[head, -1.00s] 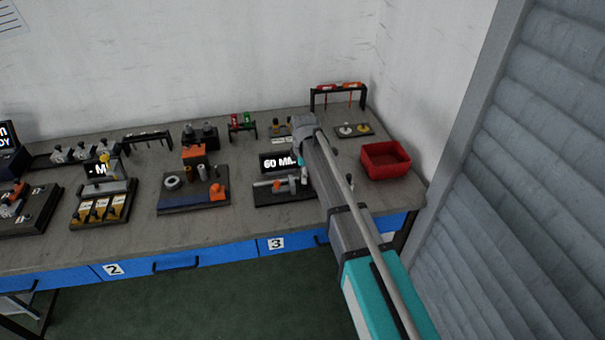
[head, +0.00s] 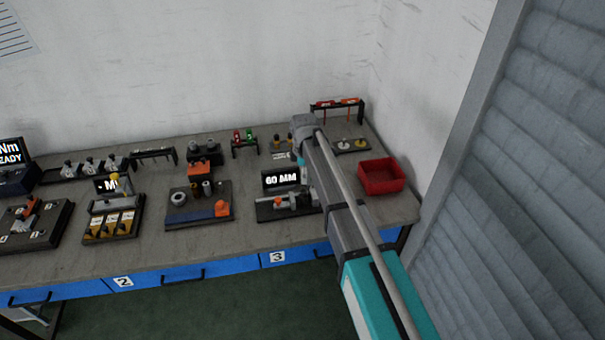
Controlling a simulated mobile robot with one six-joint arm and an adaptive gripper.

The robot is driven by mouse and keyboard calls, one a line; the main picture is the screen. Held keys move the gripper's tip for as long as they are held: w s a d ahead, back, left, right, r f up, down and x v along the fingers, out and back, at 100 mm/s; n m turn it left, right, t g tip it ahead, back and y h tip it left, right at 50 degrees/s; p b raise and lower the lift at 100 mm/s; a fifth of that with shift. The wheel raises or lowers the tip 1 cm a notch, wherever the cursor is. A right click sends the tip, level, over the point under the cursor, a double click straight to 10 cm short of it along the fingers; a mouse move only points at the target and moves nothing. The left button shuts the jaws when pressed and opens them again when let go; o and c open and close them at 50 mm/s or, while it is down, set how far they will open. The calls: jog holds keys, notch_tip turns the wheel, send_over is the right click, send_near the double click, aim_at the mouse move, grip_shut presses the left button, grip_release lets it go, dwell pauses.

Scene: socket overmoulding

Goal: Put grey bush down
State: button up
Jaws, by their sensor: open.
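My arm reaches over the right part of the bench, and its wrist is near the 60 MM station (head: 284,203). My gripper cannot be made out; the arm hides the space below the wrist. I cannot single out the grey bush for sure. Small grey cylinders (head: 207,187) stand on the dark and blue fixture plate (head: 190,215) left of the arm, beside a light grey ring (head: 179,198).
A red bin (head: 382,178) stands at the right end of the bench (head: 245,238). Behind it are a black rack (head: 337,104) and a small plate with two pegs (head: 350,147). More stations crowd the left. A wall and a grey shutter (head: 530,170) bound the right.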

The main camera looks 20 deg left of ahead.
jog(key=shift+r+p, duration=0.45)
jog(key=shift+r, duration=0.25)
jog(key=shift+d, duration=0.15)
dwell(0.4)
jog(key=shift+d, duration=0.35)
jog(key=s+d+m, duration=0.3)
jog(key=d+m, duration=0.3)
jog(key=d, duration=0.6)
jog(key=s+d+m, duration=0.3)
jog(key=d+m, duration=0.2)
jog(key=d, duration=0.8)
jog(key=s+d+m, duration=0.5)
jog(key=d, duration=0.3)
jog(key=s+d+m, duration=0.5)
jog(key=d+m, duration=0.1)
jog(key=d, duration=0.3)
jog(key=shift+s, duration=0.4)
